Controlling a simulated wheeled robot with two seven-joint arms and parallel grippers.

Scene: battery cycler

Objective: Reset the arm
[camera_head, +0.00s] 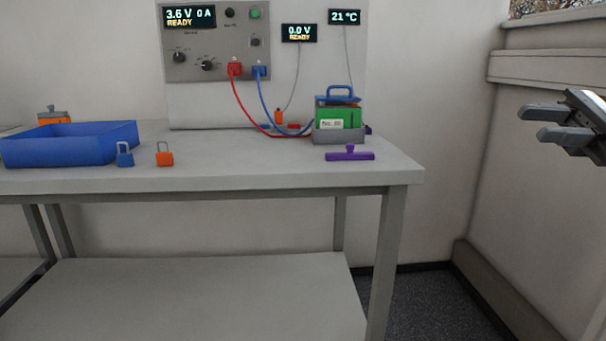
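My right gripper (548,125) comes in at the right edge of the head view. It is raised in the air, to the right of the table and clear of it. Its two grey fingers point left and stand apart with a gap between them, and nothing is held between them. My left gripper and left arm are not in the view.
A grey table (240,178) carries a blue tray (85,150), a blue padlock (125,155), an orange padlock (164,155), a green battery (345,115) in a grey holder and a purple piece (350,155). A cycler panel (215,45) stands behind. Floor right of the table is free.

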